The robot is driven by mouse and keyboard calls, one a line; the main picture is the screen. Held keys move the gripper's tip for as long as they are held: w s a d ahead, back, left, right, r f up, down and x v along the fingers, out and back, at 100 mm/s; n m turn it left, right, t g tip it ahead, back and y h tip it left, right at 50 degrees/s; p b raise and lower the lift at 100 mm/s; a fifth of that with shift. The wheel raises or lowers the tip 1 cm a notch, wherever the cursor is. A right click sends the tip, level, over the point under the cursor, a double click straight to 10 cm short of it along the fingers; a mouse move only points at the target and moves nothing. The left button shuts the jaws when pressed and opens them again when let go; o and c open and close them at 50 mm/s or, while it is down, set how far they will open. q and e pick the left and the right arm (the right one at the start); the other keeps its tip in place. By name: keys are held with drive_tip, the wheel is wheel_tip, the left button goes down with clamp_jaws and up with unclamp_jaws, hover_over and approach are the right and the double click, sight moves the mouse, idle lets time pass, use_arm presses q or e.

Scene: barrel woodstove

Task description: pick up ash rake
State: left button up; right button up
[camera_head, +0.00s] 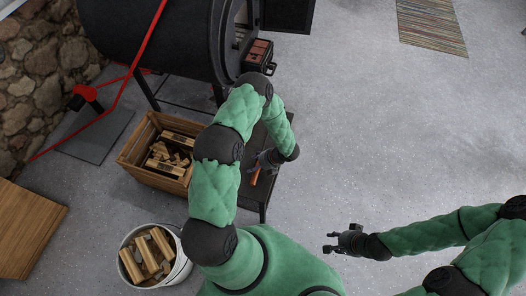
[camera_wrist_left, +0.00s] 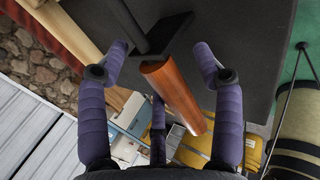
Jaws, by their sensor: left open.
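The ash rake has an orange-brown wooden handle (camera_wrist_left: 174,96) and a black metal shaft (camera_wrist_left: 130,24). In the head view only a short piece of the orange handle (camera_head: 254,178) shows just below my left gripper (camera_head: 259,163). In the left wrist view the purple fingers of my left gripper (camera_wrist_left: 162,54) are spread on both sides of the handle, with a third finger below it. The fingers are not closed on the handle. The rake's far end is hidden. My right gripper (camera_head: 330,242) is open and empty over the floor, well to the right.
A dark low table (camera_head: 250,192) lies under my left arm, beside a wooden crate of firewood (camera_head: 137,168). A white bucket of logs (camera_head: 183,271) stands lower left. The black barrel stove (camera_head: 165,45) is at the top.

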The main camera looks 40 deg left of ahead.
use_arm(q)
clamp_jaws()
drive_tip(key=shift+r, duration=0.15)
